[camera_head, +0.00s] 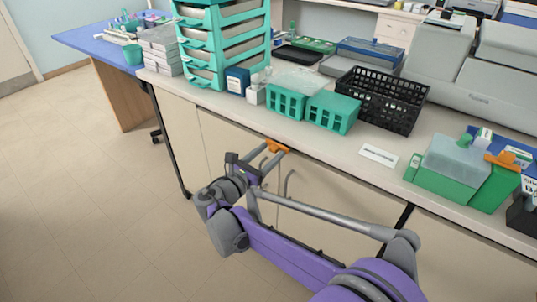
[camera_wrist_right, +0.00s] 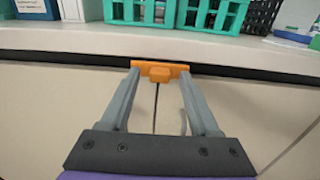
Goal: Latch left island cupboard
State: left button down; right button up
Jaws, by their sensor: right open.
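The left island cupboard (camera_head: 318,190) has pale doors under the counter, and they look closed. An orange latch (camera_head: 277,146) sits at the top of the door seam, just below the counter edge. In the right wrist view the latch (camera_wrist_right: 158,72) lies level, across the seam between the doors. My right gripper (camera_head: 267,157) is open in front of the doors. Its fingertips are on either side of the latch's middle knob; I cannot tell whether they touch it. A grey bar handle (camera_head: 290,183) shows on the right door. My left gripper is out of view.
The counter (camera_head: 348,142) overhangs the doors just above my gripper. Green racks (camera_head: 332,112), a black basket (camera_head: 380,98) and a green drawer stack (camera_head: 222,45) stand on it. The floor (camera_head: 90,200) on the left is clear.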

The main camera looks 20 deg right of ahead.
grip_shut()
dwell(0.3)
